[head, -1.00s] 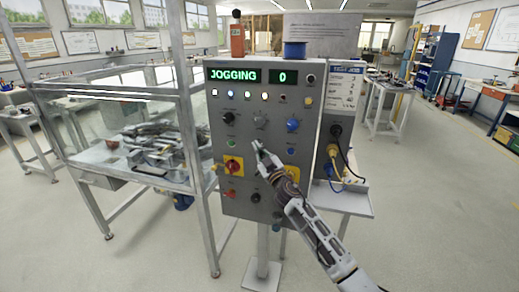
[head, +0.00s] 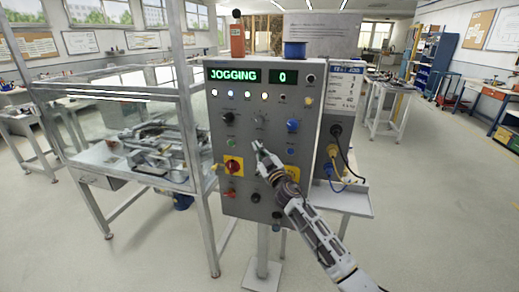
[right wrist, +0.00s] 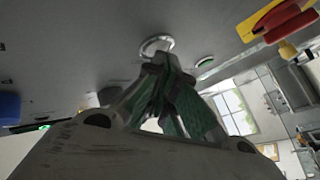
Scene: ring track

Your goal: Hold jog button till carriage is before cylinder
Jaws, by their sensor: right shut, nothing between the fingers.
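The grey control panel (head: 265,205) stands upright in the middle of the head view. Its green display (head: 234,76) reads JOGGING, and the smaller one beside it (head: 283,77) reads 0. My right gripper (head: 257,147) is shut and empty, with its fingertips at the panel face. In the right wrist view the closed fingertips (right wrist: 157,60) are at a pale-ringed button (right wrist: 157,40) and partly cover it; exact contact is hard to tell. Machinery (head: 152,145) shows inside the clear-walled enclosure at left; I cannot pick out carriage or cylinder. My left gripper is out of view.
A red switch on a yellow plate (head: 233,167), a green button (head: 231,143) and a blue knob (head: 293,126) are near the gripper. The enclosure's metal frame (head: 199,170) stands close at left. Open floor (head: 430,220) lies to the right.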

